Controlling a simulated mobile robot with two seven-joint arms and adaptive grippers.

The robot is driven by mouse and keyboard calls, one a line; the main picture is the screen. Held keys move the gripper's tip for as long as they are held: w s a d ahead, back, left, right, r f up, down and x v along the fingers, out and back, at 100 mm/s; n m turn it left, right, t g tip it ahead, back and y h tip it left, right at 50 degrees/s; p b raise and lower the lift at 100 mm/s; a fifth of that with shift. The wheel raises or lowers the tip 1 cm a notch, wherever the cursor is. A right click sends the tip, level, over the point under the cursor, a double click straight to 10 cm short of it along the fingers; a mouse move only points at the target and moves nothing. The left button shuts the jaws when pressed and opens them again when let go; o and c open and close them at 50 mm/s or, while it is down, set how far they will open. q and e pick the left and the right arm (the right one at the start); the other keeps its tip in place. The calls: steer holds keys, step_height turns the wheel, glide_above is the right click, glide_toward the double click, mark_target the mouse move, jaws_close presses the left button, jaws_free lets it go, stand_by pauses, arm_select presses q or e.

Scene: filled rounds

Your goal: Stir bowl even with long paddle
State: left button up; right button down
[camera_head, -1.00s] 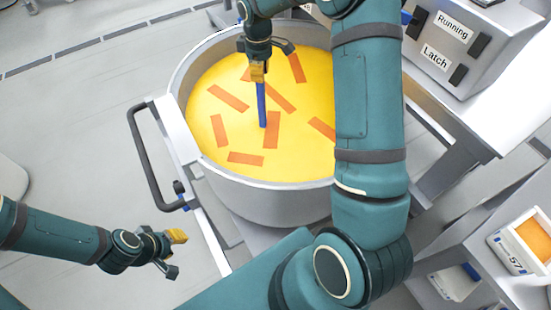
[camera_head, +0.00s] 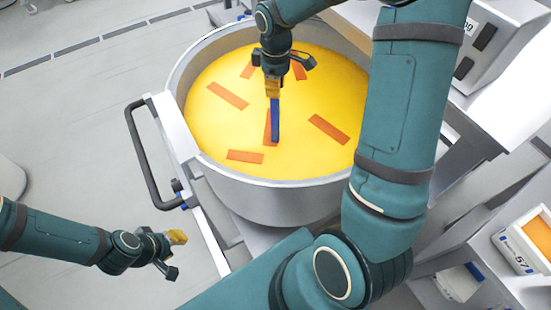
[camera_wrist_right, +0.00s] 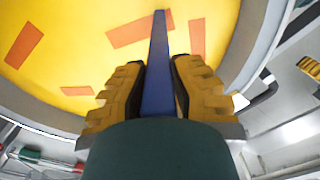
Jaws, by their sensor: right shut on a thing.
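A large round metal bowl (camera_head: 262,194) is filled with yellow contents (camera_head: 215,130) with several orange strips (camera_head: 328,129) on the surface. My right gripper (camera_head: 273,88) is over the bowl, shut on the long blue paddle (camera_head: 275,122), whose lower end reaches down to the yellow surface. In the right wrist view the paddle (camera_wrist_right: 158,70) runs between the two ridged yellow fingers (camera_wrist_right: 158,95). How deep the paddle's tip goes is hidden. My left gripper (camera_head: 176,254) is away from the bowl at lower left, its fingers apart and empty.
A black handle bar (camera_head: 143,165) and white frame stand at the bowl's left. A grey control box (camera_head: 495,45) is at upper right. A crate labelled 57 (camera_head: 515,250) with orange contents sits at lower right.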

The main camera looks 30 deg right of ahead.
steer(key=s+b, duration=0.1)
steer(key=s, duration=0.8)
steer(key=w+d+p, duration=0.4)
steer(key=w+d, duration=0.3)
steer(key=w, duration=0.2)
steer(key=w+a+p, duration=0.2)
steer(key=w+a, duration=0.5)
steer(key=w, duration=0.2)
steer(key=s+b, duration=0.2)
steer(key=s, duration=0.7)
